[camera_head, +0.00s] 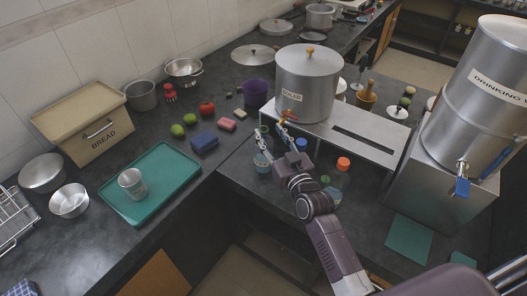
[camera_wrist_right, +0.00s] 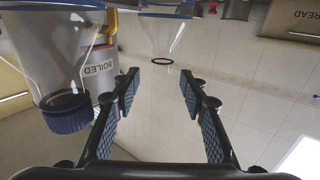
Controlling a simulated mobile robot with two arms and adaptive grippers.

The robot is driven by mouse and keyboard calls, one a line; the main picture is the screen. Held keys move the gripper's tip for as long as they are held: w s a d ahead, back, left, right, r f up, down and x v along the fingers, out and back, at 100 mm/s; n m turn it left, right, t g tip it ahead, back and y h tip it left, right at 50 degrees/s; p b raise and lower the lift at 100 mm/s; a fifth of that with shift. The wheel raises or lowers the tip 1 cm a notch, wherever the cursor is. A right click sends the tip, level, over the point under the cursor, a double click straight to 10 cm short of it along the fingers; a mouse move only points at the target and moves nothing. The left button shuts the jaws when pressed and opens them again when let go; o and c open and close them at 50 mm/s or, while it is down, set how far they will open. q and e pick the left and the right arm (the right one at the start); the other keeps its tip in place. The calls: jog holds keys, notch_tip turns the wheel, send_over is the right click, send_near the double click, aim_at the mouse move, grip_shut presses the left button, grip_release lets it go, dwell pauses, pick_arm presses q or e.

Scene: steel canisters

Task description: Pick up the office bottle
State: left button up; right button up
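My right gripper (camera_head: 283,132) is open and empty in front of the boiler stand; its spread fingers (camera_wrist_right: 158,95) show in the right wrist view. That view appears upside down. A clear bottle with a dark blue cap (camera_wrist_right: 62,112) stands beside one finger. A clear vessel with a dark ring (camera_wrist_right: 163,38) lies beyond the fingertips, with nothing between the fingers. In the head view, a clear bluish vessel (camera_head: 262,161) is just left of the gripper, and an orange-capped bottle (camera_head: 342,173) is to its right. I cannot tell which is the office bottle. My left gripper is out of view.
The boiler canister (camera_head: 308,85) stands on a steel stand (camera_head: 385,150) behind the gripper. The drinking-water canister (camera_head: 480,85) is at right. A green tray (camera_head: 165,205) with a metal cup (camera_head: 132,183) and a bread box (camera_head: 85,120) are at left.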

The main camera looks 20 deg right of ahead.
aim_at(265, 129)
jog(key=shift+w+a+f+p, duration=0.15)
jog(key=shift+w+p, duration=0.15)
jog(key=shift+w, duration=0.95)
jog(key=shift+w+a+f+p, duration=0.15)
jog(key=shift+w+p, duration=0.15)
jog(key=shift+w, duration=0.9)
jog(key=shift+c, duration=0.2)
grip_shut()
jog(key=shift+r, duration=0.1)
